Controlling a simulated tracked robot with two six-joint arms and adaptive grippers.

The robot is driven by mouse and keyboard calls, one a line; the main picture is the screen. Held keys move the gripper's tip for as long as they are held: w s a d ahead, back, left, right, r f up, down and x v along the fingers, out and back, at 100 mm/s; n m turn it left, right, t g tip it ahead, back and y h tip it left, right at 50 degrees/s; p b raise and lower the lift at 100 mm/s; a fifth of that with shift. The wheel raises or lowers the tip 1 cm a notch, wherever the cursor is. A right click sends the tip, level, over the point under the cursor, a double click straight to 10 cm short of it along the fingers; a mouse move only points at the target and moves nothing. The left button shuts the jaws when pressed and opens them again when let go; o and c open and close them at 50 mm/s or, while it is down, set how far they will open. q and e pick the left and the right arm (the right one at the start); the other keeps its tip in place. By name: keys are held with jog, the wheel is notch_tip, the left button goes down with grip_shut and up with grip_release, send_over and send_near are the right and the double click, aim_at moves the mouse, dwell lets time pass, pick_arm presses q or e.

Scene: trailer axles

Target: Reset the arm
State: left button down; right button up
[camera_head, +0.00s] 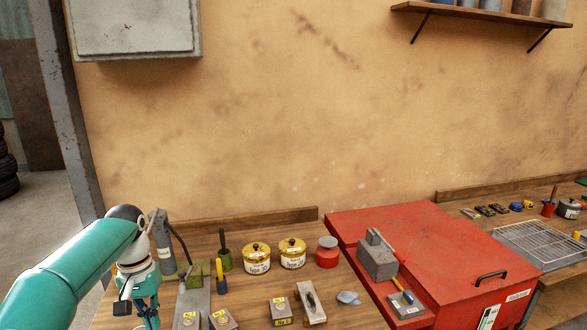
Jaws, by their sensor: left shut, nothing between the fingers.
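My left arm, teal, comes in from the lower left. Its gripper (148,318) points down over the left end of the wooden workbench (245,305), near the bottom edge of the view. The gripper is shut with nothing held. A grey cylinder with a hose (163,243) stands behind it. My right arm and gripper do not show.
Two yellow-lidded tins (257,260), a red-bodied can (327,254), a screwdriver (221,276) and small labelled blocks (281,310) occupy the bench. A red chest (450,260) stands right, bearing a grey block (377,259). A wall cabinet (135,28) hangs above left.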

pick_arm(q)
jog(key=s+d+f+h, duration=0.15)
jog(key=d+f, duration=0.25)
jog(key=f, duration=0.4)
jog(key=s+d+f+m, duration=0.1)
jog(key=s+d+f, duration=0.15)
jog(key=f, duration=0.55)
jog(key=s+d+f+h, duration=0.1)
jog(key=d+f, duration=0.3)
jog(key=f, duration=0.4)
jog(key=s+d+f, duration=0.2)
jog(key=s+f, duration=0.1)
jog(key=s, duration=0.4)
jog(key=s+d+f+n+t+b, duration=0.1)
jog(key=s+d+f, duration=0.1)
jog(key=s+f, duration=0.2)
jog(key=s+d+f, duration=0.3)
jog(key=s+f, duration=0.1)
jog(key=s, duration=0.7)
jog(key=shift+h, duration=0.45)
